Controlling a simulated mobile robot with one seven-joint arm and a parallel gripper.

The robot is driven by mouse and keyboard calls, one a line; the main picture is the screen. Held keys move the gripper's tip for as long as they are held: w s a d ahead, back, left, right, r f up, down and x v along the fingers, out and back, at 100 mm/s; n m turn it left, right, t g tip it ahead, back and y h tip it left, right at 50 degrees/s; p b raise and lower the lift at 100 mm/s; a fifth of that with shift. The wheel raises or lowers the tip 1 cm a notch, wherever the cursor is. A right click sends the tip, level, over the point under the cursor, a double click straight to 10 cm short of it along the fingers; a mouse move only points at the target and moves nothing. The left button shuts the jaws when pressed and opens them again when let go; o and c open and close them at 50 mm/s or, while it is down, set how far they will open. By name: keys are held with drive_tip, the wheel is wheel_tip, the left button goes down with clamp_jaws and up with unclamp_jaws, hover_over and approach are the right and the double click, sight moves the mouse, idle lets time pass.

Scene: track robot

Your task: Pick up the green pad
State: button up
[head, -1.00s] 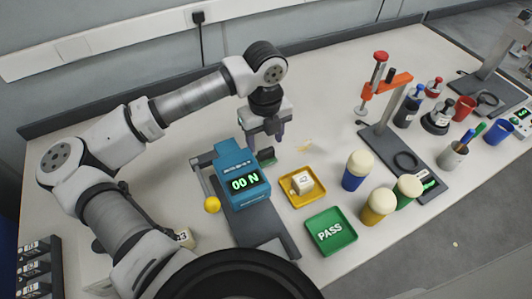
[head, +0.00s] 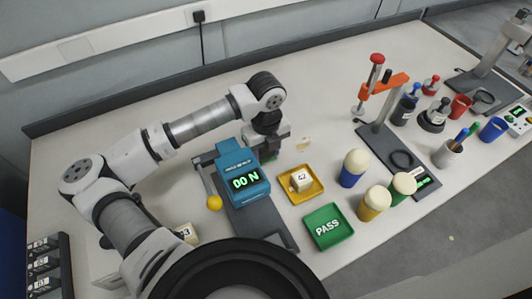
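A small piece of dark green (head: 271,158) shows just behind the right side of the blue device with the "00 N" display; this seems to be the green pad, mostly hidden. My gripper (head: 265,148) points down behind that blue device (head: 243,180), right at the green piece. Its fingertips are hidden, so I cannot tell whether it is open or shut, or whether it touches the pad.
A yellow tray (head: 315,191) with a white cube (head: 300,180) and a green "PASS" tray (head: 341,234) lie to the right. A yellow ball-ended lever (head: 214,203) is left of the device. Several capped cylinders and an orange-armed stand (head: 386,85) stand further right.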

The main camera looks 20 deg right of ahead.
sight(265, 149)
drive_tip(key=shift+c, duration=1.2)
wheel_tip(265, 149, up, 20)
drive_tip(key=b, duration=0.4)
drive_tip(key=o, duration=0.4)
drive_tip(key=shift+c, duration=1.4)
drive_tip(key=shift+f, duration=0.1)
drive_tip(key=shift+a, duration=0.15)
